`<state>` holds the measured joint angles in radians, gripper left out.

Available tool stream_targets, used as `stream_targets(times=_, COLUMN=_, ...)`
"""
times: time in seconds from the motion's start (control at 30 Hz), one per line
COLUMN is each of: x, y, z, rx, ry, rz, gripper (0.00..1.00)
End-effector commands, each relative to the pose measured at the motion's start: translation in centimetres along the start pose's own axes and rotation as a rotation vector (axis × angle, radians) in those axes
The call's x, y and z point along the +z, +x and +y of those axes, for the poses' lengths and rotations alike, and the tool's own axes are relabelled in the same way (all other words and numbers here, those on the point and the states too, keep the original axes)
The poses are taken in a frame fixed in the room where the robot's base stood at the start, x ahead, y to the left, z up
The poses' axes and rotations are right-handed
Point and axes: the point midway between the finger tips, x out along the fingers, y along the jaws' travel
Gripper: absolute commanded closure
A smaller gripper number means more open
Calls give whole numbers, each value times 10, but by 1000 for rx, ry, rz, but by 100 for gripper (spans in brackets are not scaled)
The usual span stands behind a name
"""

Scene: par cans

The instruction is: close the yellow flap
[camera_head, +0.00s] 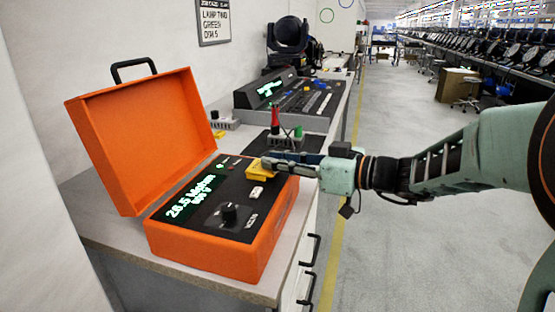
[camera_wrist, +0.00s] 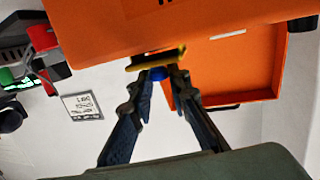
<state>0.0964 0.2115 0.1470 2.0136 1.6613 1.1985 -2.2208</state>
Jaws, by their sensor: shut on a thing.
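The orange case (camera_head: 225,255) stands on the bench with its lid (camera_head: 150,140) raised. The yellow flap (camera_head: 261,173) is at the right rear of its black panel; it also shows in the wrist view (camera_wrist: 140,66) as a narrow band at my fingertips. My gripper (camera_head: 268,162) comes in from the right, its fingers at the flap. In the wrist view my gripper (camera_wrist: 163,76) is shut on the flap, with a small blue part showing between the fingertips. The flap's exact angle is hard to tell, as the fingers cover part of it.
The panel has a lit green display (camera_head: 195,197), a black knob (camera_head: 229,213) and a white switch (camera_head: 257,192). Behind the case stand a grey box with red and green plugs (camera_head: 285,141) and a lighting console (camera_head: 300,98).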

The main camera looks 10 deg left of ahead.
Motion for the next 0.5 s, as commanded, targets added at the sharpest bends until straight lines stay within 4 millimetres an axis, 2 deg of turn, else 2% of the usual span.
stream_targets(times=0.27, x=1, y=0, z=0, rx=1, ry=2, rz=0, gripper=100)
stream_targets(times=0.3, x=1, y=0, z=0, rx=1, ry=2, rz=0, gripper=83)
stream_targets(times=0.43, x=1, y=0, z=0, rx=1, ry=2, rz=0, gripper=68)
stream_targets(times=0.5, x=1, y=0, z=0, rx=0, ry=2, rz=-1, gripper=66)
